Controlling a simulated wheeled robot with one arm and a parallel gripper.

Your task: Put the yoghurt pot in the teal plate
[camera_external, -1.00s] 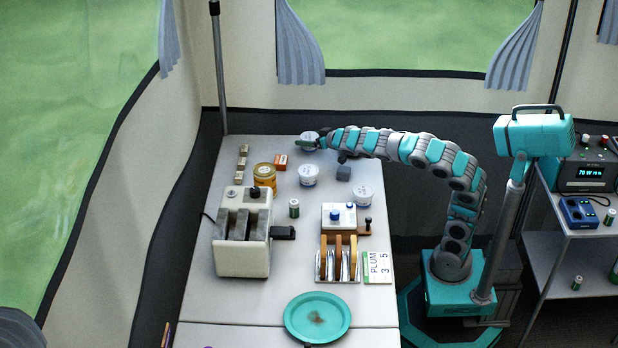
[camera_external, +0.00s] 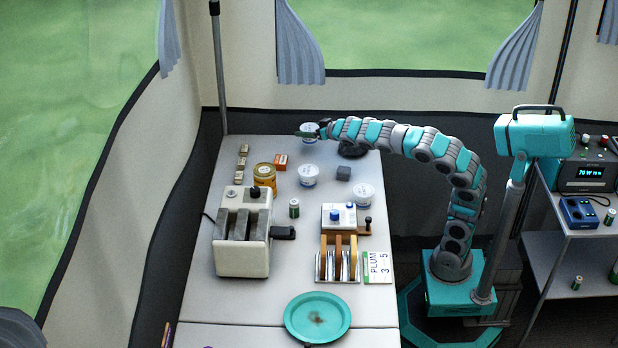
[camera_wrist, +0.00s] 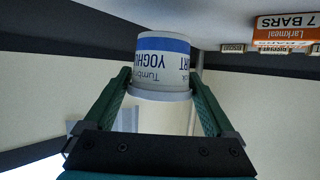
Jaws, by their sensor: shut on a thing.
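My gripper (camera_external: 312,134) is shut on a yoghurt pot (camera_external: 308,129) at the far end of the table and holds it above the surface. In the wrist view the pot (camera_wrist: 163,62) is white with a blue band and the word yoghurt upside down, between my two green fingers (camera_wrist: 160,98). The teal plate (camera_external: 340,305) lies at the near end of the table, with a brown mark in its middle; nothing stands on it. Two similar white pots, one in the middle (camera_external: 308,177) and one to the right (camera_external: 364,195), stand on the table.
A toaster (camera_external: 243,235), a honey-coloured jar (camera_external: 265,176), an orange box (camera_external: 281,162) and a green can (camera_external: 294,208) stand at the left and middle. A toast rack (camera_external: 338,262) and a PLUM card (camera_external: 377,267) stand just beyond the plate. A dark round thing (camera_external: 353,150) is at the far right.

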